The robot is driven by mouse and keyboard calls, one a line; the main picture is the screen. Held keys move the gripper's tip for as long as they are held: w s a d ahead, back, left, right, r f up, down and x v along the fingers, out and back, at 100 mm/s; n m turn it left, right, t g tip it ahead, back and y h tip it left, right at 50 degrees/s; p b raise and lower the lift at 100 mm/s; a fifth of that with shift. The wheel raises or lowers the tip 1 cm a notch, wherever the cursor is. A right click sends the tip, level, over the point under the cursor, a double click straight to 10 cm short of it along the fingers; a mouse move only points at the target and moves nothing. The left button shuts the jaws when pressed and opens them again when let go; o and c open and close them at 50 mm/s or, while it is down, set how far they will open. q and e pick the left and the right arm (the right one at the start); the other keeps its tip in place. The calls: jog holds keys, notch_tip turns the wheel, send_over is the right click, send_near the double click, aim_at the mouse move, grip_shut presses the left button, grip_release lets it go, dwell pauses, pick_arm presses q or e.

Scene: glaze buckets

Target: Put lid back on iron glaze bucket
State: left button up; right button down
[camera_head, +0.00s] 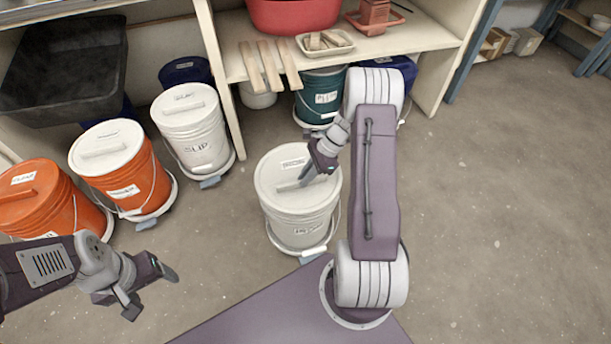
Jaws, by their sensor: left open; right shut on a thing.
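A white bucket (297,236) stands on the floor in the middle, in front of the shelf. Its labels are too small to read surely. A pale round lid (272,166) with a bar handle is on top of the bucket; I cannot tell whether it is fully seated. My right gripper (304,180) is over the lid, shut on its handle; the fingertips are partly hidden. My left gripper (152,289) is open and empty at the lower left, above bare floor and apart from the buckets.
Two orange buckets (127,180) and a white bucket labelled slip (197,143) stand lidded on wheeled bases at the left. A teal bucket (320,92) is under the shelf (385,45). A black tub (65,70) is at upper left. The floor (500,200) at right is clear.

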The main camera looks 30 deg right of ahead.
jog(key=c, duration=1.4)
grip_release()
jog(key=o, duration=0.5)
notch_tip(320, 180, up, 7)
jog(key=p, duration=0.7)
jog(key=shift+r+p, duration=0.1)
jog(key=shift+p, duration=0.25)
grip_shut()
